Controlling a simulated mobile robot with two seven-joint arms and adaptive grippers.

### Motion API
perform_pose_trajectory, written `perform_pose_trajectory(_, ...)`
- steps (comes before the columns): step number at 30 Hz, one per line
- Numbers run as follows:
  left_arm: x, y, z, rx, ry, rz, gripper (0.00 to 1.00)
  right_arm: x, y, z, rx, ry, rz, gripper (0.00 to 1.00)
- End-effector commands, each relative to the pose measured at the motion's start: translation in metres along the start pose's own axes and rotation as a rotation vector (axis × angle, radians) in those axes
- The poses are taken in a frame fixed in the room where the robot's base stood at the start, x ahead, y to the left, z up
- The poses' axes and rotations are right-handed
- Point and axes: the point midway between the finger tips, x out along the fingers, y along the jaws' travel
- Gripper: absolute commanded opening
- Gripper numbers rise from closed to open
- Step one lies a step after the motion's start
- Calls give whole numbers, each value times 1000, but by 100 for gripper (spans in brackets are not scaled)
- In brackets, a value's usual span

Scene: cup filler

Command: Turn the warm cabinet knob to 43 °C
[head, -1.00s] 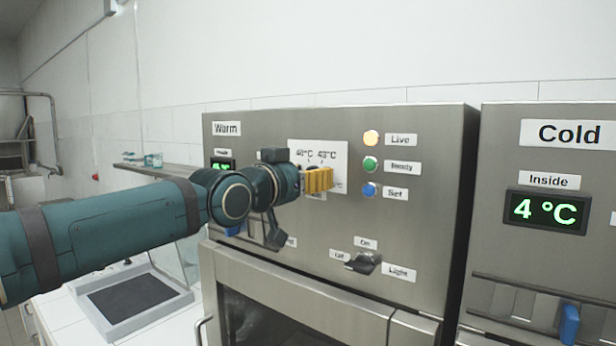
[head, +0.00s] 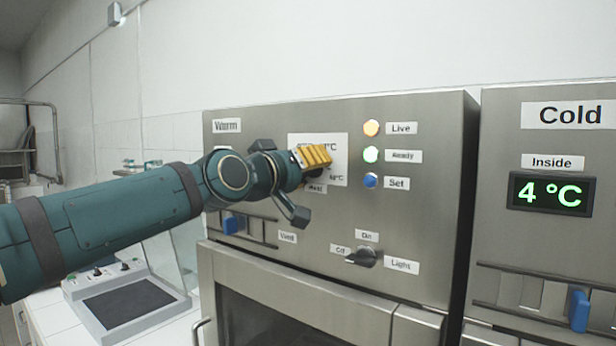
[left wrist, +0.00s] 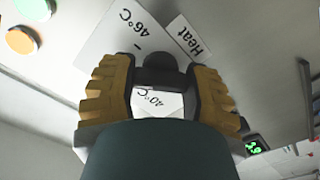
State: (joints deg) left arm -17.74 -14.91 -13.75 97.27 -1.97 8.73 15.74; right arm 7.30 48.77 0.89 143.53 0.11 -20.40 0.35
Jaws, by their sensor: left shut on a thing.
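The warm cabinet (head: 420,255) has a white dial plate (head: 337,143) on its front. My left gripper (head: 311,157) is at this plate, with its yellow fingers over the knob. In the left wrist view the dark knob (left wrist: 163,74) sits between the two yellow fingers, and the gripper is shut on it. Around it I read the labels 46°C (left wrist: 134,24), 40°C (left wrist: 152,97) and Heat (left wrist: 188,38). The knob's pointer cannot be made out. My arm hides the warm display in the head view. My right gripper is not in view.
The Live (head: 371,128), Ready (head: 370,154) and Set (head: 370,181) lamps are right of the dial. The Light switch (head: 362,257) and a blue slider (head: 233,223) are below. The cold cabinet (head: 490,130), showing 4 °C, stands at the right.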

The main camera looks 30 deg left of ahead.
Motion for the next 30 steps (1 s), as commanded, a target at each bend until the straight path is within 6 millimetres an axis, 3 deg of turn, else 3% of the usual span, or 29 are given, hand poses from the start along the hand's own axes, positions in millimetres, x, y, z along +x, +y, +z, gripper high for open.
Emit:
perform_pose_trajectory(15, 0, 0, 0, -336, -1, -1, 14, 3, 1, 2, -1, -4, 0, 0)
perform_pose_trajectory(30, 0, -1, 0, -398, -1, -1, 14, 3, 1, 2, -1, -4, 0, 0)
